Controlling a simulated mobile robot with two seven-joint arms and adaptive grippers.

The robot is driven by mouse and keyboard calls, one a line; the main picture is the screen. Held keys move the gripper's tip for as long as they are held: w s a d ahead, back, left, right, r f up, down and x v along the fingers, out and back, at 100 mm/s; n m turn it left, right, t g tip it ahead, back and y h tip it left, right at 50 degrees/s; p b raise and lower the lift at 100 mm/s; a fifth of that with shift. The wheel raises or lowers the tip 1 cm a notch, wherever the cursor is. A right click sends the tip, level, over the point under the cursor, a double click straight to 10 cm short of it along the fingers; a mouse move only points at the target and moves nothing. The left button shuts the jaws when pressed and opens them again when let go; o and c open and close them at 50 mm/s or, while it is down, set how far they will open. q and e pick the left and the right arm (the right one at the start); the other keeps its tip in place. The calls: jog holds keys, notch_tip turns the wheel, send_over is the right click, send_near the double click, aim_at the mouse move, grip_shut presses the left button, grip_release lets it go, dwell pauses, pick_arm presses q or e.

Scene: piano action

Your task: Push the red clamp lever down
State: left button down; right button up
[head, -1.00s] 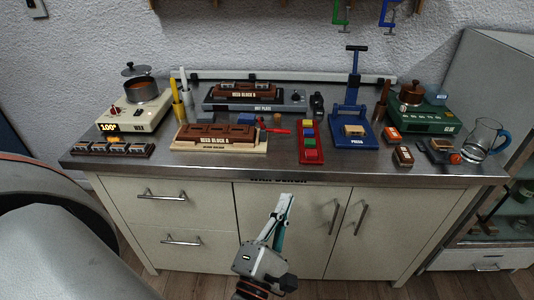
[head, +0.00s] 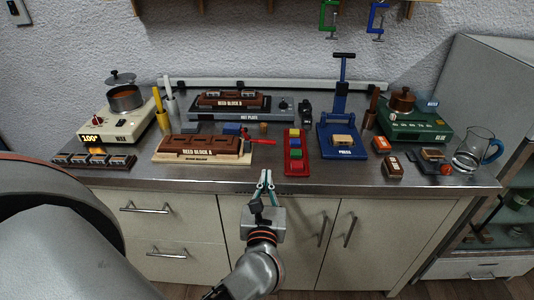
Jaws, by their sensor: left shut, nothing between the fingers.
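The red clamp lever (head: 262,142) sticks out to the right from the right end of a brown block on a wooden board (head: 170,158), near the middle of the bench. It looks roughly level, but its exact tilt is too small to tell. My left gripper (head: 266,173) is shut and empty, with its fingertips at the bench's front edge. It is in front of the lever and apart from it. My right gripper is out of view.
A red tray (head: 297,170) with coloured blocks stands just right of the lever. Behind are a hot plate (head: 215,115) with another brown block and a small cork-coloured piece. A blue press (head: 338,152) is farther right. A narrow bare steel strip lies in front of the lever.

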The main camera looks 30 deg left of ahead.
aim_at(268, 160)
pick_arm(q)
jog(key=x, duration=0.9)
jog(key=shift+w+a+p, duration=0.25)
jog(key=shift+w+p, duration=0.05)
jog(key=shift+p, duration=0.05)
jog(key=shift+w+a, duration=0.15)
jog(key=shift+w, duration=0.1)
